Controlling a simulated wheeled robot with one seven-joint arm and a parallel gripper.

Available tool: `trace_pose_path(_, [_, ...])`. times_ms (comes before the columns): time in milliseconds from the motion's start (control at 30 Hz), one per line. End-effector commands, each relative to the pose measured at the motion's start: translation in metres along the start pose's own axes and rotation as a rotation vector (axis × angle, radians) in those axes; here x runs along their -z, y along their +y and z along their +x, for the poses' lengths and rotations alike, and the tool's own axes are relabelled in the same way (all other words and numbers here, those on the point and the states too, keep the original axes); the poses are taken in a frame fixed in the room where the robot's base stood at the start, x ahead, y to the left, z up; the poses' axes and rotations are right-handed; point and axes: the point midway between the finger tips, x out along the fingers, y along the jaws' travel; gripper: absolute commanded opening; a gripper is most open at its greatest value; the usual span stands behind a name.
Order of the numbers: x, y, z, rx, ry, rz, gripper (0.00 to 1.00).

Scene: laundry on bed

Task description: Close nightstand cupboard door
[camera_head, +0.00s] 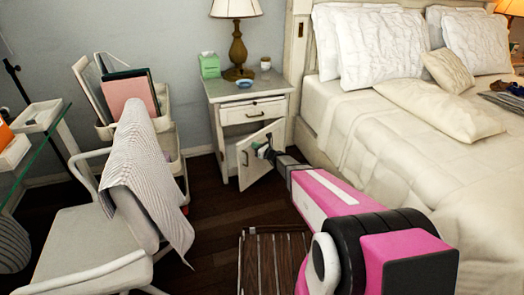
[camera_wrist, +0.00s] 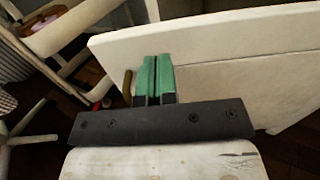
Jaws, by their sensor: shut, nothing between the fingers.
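The white nightstand (camera_head: 216,97) stands against the wall beside the bed. Its drawer (camera_head: 255,112) looks shut. Its cupboard door (camera_head: 268,170) stands ajar, swung out towards me, and shows the side with the handle. My gripper (camera_head: 262,150) is at the upper part of the door, near the handle. In the wrist view its green fingertips (camera_wrist: 155,75) are pressed together, with nothing between them, in front of the door panel (camera_wrist: 215,70). A brass-coloured handle (camera_wrist: 127,85) shows just left of the fingers. I cannot tell whether the fingers touch the door.
A lamp (camera_head: 238,45), a green tissue box (camera_head: 209,65), a blue dish (camera_head: 244,83) and a small cup (camera_head: 265,63) stand on the nightstand. The bed (camera_head: 350,140) is close on the right. A chair with a striped cloth (camera_head: 140,175) is at left. Dark floor (camera_head: 225,205) lies between.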

Motion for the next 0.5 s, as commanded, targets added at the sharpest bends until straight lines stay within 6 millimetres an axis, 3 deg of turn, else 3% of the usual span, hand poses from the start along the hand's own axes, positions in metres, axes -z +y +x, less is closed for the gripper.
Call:
trace_pose_path(200, [0.000, -0.001, 0.023, 0.001, 0.001, -0.001, 0.00])
trace_pose_path(500, [0.000, 0.000, 0.027, 0.001, 0.000, -0.001, 0.00])
